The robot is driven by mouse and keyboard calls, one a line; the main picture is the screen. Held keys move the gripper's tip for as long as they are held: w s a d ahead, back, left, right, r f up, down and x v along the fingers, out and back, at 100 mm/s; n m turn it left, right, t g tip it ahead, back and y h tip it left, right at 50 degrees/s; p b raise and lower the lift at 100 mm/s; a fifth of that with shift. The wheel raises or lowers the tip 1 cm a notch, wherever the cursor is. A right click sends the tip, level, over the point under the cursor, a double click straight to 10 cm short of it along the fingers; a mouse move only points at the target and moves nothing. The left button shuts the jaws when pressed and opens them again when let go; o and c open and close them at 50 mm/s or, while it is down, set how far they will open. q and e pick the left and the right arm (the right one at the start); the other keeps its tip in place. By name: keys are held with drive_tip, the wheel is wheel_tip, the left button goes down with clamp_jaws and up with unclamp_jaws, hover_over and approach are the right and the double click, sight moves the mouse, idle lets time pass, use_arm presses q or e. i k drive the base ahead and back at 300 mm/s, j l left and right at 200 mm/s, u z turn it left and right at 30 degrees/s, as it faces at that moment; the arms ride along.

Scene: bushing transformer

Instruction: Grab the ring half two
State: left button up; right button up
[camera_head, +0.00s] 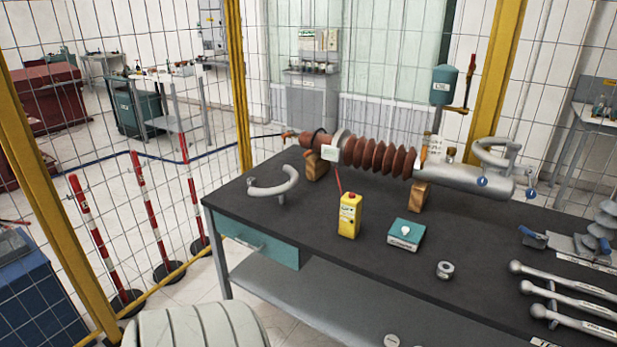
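A grey half ring (283,188) lies on the dark table top near its left end, curved like an open C, with nothing touching it. A second grey curved ring piece (497,150) sits at the right end of the bushing, by its metal cylinder. No label shows which of them is ring half two. Neither of my grippers is in view.
The bushing with brown ribs (378,158) rests on wooden blocks (419,197) along the table (330,262). Bare table lies around the loose half ring.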

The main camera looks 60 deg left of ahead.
sight(291, 184)
drive_tip(key=u, duration=2.2)
drive_tip(key=i+l+u, duration=0.15)
drive_tip(key=u, duration=0.2)
drive_tip(key=i+l+u, duration=0.15)
drive_tip(key=l+u, duration=0.2)
drive_tip(key=i+l+u, duration=0.1)
drive_tip(key=u, duration=0.25)
drive_tip(key=l, duration=0.1)
